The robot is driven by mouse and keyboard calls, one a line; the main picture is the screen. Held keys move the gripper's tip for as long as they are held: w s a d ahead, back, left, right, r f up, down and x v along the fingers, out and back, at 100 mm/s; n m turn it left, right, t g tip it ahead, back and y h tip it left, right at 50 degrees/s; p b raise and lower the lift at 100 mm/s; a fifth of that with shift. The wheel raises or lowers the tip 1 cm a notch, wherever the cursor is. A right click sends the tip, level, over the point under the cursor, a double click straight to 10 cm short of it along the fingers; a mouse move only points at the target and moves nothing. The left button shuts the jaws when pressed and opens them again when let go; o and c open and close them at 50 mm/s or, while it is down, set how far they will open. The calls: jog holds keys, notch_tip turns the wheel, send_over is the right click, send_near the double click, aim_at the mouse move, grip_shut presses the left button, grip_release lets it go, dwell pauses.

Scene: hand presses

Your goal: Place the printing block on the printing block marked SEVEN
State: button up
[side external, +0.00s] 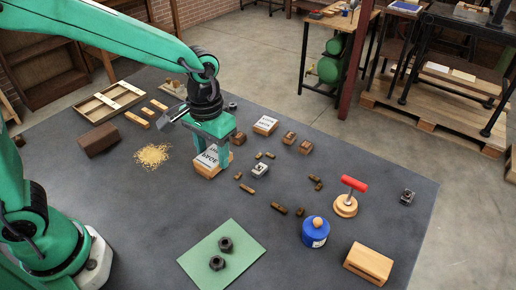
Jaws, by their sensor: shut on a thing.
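A wooden printing block (208,164) with a white, lettered face is between the fingers of my gripper (210,152), which is shut on it. The gripper points down from above, and its fingers cover part of the block. The lettering is too small to read surely, and I cannot tell whether the block touches the dark mat or something under it. A second wooden block with a white lettered face (265,125) lies flat on the mat, to the right of and behind the gripper. Its marking is also too small to read surely.
Small brown blocks and metal pieces lie scattered right of the gripper. A red-handled stamp (347,203), a blue jar (315,232) and a wooden block (368,263) stand at front right. A green sheet (205,247) carries two dark nuts. A brown box (98,139) stands left.

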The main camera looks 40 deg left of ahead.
jog(key=w+a+f, duration=0.2)
jog(key=a, duration=0.1)
jog(key=w+a+f, duration=0.2)
jog(key=a, duration=0.1)
jog(key=w+a+f, duration=0.2)
jog(key=a, duration=0.1)
jog(key=shift+w+a+f, duration=0.1)
jog(key=shift+w+f, duration=0.2)
jog(key=shift+f, duration=2.1)
jog(key=shift+f, duration=0.2)
jog(key=o, duration=1)
jog(key=shift+r, duration=0.15)
notch_tip(320, 180, up, 12)
